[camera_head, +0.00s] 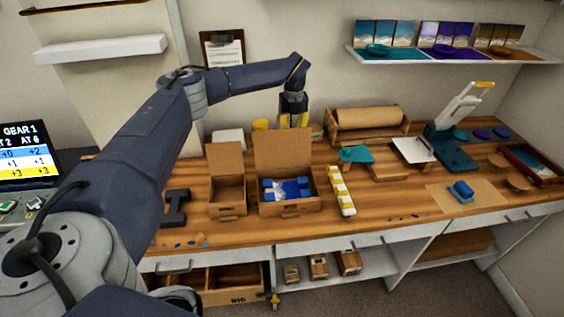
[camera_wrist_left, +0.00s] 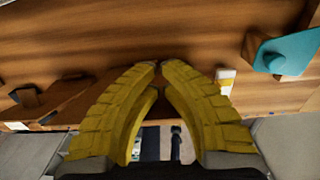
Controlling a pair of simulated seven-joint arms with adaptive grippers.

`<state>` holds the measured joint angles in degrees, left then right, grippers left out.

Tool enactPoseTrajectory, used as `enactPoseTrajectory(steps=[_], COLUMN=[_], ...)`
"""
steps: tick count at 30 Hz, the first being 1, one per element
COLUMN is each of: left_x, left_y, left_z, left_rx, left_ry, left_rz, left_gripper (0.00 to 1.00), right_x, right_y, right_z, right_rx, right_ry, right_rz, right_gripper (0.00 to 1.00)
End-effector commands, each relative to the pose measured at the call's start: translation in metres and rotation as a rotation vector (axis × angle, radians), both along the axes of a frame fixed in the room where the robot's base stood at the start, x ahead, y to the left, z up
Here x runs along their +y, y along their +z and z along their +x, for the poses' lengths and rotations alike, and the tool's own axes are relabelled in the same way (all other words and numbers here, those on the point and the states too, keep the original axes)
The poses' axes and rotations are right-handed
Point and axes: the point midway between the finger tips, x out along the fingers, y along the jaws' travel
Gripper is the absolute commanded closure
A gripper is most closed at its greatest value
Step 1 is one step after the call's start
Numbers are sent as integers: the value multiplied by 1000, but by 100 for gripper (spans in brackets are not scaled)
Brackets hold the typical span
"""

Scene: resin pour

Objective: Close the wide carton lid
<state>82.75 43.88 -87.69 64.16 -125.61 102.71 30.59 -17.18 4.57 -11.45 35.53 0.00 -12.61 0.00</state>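The wide carton (camera_head: 290,209) stands on the wooden bench with blue and white contents inside. Its lid (camera_head: 283,151) is raised upright at the back. My left gripper (camera_head: 293,124) points down at the lid's top edge, seemingly just behind it; I cannot tell whether it touches. In the left wrist view its yellow fingers (camera_wrist_left: 160,68) come together at the tips, with nothing visible held between them. My right gripper is not in view.
A narrower carton (camera_head: 227,209) with a raised lid stands just left. A white and yellow strip (camera_head: 341,191) lies close on the right. A teal piece (camera_head: 356,154) and a cardboard roll (camera_head: 367,120) are farther right. A dark stand (camera_head: 175,208) is at the left.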

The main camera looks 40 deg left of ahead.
Motion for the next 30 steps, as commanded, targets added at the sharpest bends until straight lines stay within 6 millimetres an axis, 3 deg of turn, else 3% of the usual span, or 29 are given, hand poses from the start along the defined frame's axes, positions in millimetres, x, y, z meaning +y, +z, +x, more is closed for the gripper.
enactPoseTrajectory(steps=[30], left_x=[-40], left_y=[-3], left_z=[-46], left_rx=[5], left_ry=[-1], left_rz=[1], left_gripper=[100], right_x=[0], right_y=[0], right_z=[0], right_rx=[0], right_ry=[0], right_rz=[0], right_gripper=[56])
